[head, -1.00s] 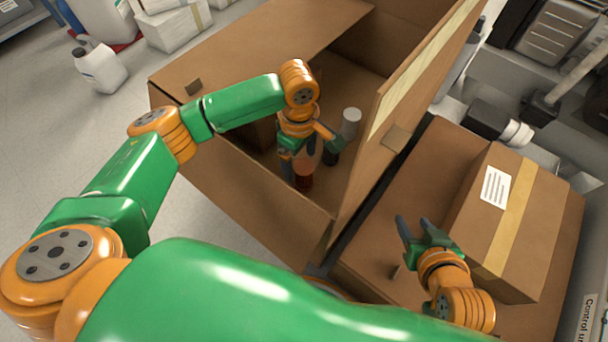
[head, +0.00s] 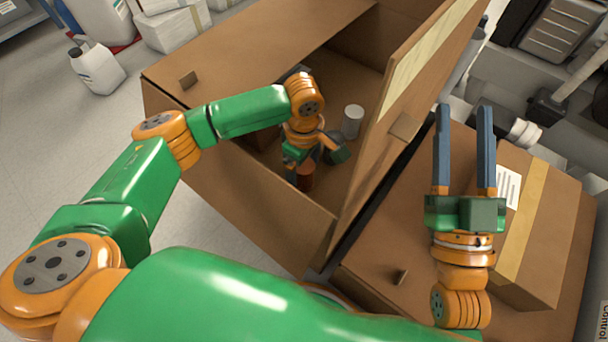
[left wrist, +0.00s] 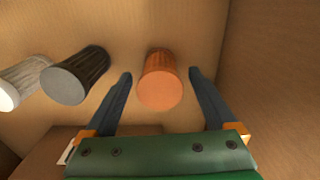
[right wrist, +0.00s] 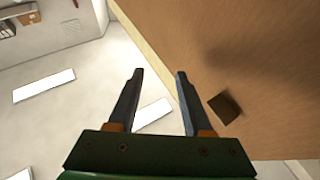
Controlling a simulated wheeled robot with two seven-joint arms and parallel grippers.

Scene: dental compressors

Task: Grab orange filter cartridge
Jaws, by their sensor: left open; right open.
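The orange filter cartridge (left wrist: 160,82) stands inside the open cardboard box (head: 255,190). In the left wrist view it lies between the two open fingers of my left gripper (left wrist: 160,85), with a gap visible on each side. In the head view the cartridge (head: 306,176) is partly hidden by my left gripper (head: 314,160), which is inside the box. A dark grey cartridge (left wrist: 76,75) and a white one (left wrist: 22,82) stand to its left in the left wrist view. My right gripper (head: 464,115) is open and empty, its fingers raised beside the box flap.
The raised box flap (head: 415,110) stands between my two grippers. A closed, taped carton (head: 545,225) with a label lies at the right on a larger cardboard surface. White jugs (head: 97,70) and boxes stand on the floor at the back left.

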